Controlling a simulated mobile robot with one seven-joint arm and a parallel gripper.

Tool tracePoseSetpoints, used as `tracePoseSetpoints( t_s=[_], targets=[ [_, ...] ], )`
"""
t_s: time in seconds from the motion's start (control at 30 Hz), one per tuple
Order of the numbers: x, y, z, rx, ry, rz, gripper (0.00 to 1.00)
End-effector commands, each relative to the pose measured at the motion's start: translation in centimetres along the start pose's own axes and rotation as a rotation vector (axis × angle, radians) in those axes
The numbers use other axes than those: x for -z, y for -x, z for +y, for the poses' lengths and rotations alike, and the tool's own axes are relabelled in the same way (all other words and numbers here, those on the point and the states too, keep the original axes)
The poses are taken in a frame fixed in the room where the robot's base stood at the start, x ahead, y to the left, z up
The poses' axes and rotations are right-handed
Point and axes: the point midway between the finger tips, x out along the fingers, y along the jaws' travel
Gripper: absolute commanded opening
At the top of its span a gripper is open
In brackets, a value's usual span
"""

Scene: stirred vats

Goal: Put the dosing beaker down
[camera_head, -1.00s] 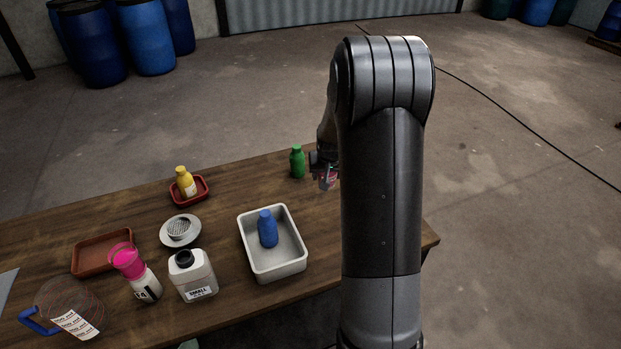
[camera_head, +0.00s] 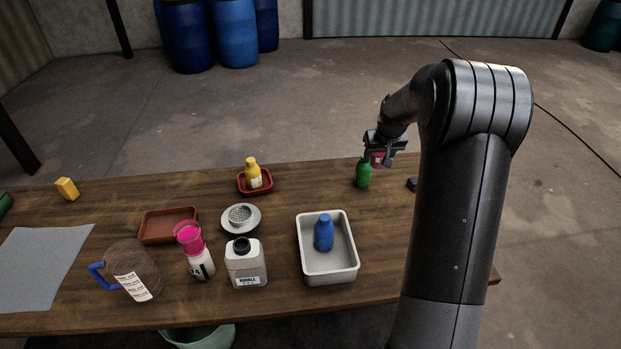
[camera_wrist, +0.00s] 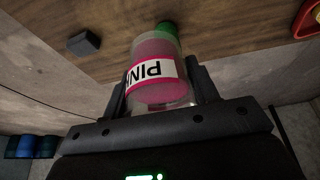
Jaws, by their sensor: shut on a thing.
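My gripper (camera_head: 383,156) is shut on the dosing beaker (camera_head: 378,159), a small clear cup with pink in it. In the wrist view the beaker (camera_wrist: 157,72) sits between both fingers, with a white label reading "PINK" that appears upside down. In the head view the held beaker is near the far right table edge, just above and right of the green bottle (camera_head: 363,174). In the wrist view the green bottle (camera_wrist: 167,32) shows partly behind the beaker. I cannot tell the exact height of the beaker above the table (camera_head: 290,205).
A small dark block (camera_head: 412,184) lies right of the green bottle. A white tub (camera_head: 352,268) holds a blue bottle (camera_head: 323,233). Leftward stand a red tray with a yellow bottle (camera_head: 253,175), a strainer, a white jug (camera_head: 246,265) and a clear pitcher. Wood right of the tub is bare.

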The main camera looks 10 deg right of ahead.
Motion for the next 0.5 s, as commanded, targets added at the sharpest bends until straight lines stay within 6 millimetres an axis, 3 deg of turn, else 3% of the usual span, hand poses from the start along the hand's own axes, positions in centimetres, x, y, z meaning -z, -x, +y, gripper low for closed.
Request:
tracePoseSetpoints(
  t_s=[0.2, 0.5],
  targets=[
    [6.2, -2.6, -4.9, 0.094, 0.215, 0.006, 0.27],
    [10.0, -4.4, -8.9, 0.174, 0.380, 0.020, 0.27]
  ],
)
